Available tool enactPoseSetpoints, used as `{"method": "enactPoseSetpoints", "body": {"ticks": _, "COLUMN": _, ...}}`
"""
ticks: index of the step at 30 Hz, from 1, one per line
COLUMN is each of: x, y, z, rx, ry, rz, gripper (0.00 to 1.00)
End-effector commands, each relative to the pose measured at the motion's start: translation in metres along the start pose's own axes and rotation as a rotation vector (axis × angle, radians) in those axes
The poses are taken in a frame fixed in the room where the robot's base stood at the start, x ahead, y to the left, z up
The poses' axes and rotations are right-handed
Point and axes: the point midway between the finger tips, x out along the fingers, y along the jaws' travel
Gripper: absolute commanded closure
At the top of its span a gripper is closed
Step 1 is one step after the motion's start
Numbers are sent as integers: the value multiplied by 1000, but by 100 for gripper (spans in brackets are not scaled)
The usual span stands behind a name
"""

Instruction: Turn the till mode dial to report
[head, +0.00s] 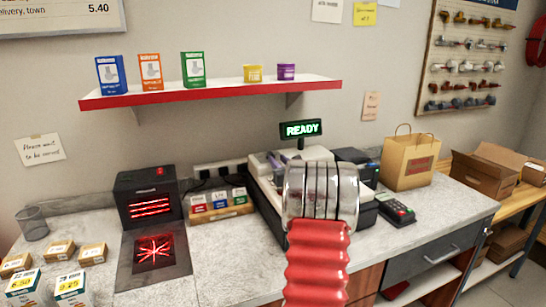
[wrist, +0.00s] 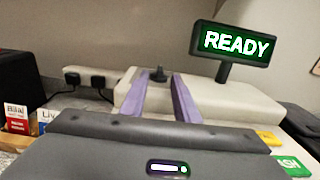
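The cream till (head: 318,154) stands on the counter, largely hidden behind my arm in the head view. In the wrist view its top (wrist: 235,108) fills the middle. A small dark knob, which looks like the mode dial (wrist: 158,74), stands on the till top. My gripper (wrist: 157,82) has two purple fingers, apart and empty. The dial shows in the gap between them, near the fingertips; I cannot tell whether it is touched. The dial's mode marks cannot be read.
A green READY display (head: 300,129) rises behind the till. A card terminal (head: 397,209) and paper bag (head: 408,162) stand right, a black scanner (head: 149,199) left. A red-edged shelf (head: 210,93) hangs above. Counter between scanner and till is partly clear.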

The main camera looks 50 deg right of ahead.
Motion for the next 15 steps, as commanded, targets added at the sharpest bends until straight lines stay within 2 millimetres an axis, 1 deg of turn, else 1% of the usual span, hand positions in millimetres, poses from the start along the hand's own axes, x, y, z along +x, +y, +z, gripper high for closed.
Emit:
{"method": "enactPoseSetpoints", "body": {"ticks": 1, "x": 7, "y": 0, "z": -1, "rx": 0, "ry": 0, "rz": 1, "gripper": 72}}
{"method": "enactPoseSetpoints", "body": {"ticks": 9, "x": 40, "y": 0, "z": -1, "rx": 0, "ry": 1, "rz": 1, "gripper": 72}}
{"method": "enactPoseSetpoints", "body": {"ticks": 15, "x": 54, "y": 0, "z": -1, "rx": 1, "ry": 1, "rz": 0, "gripper": 72}}
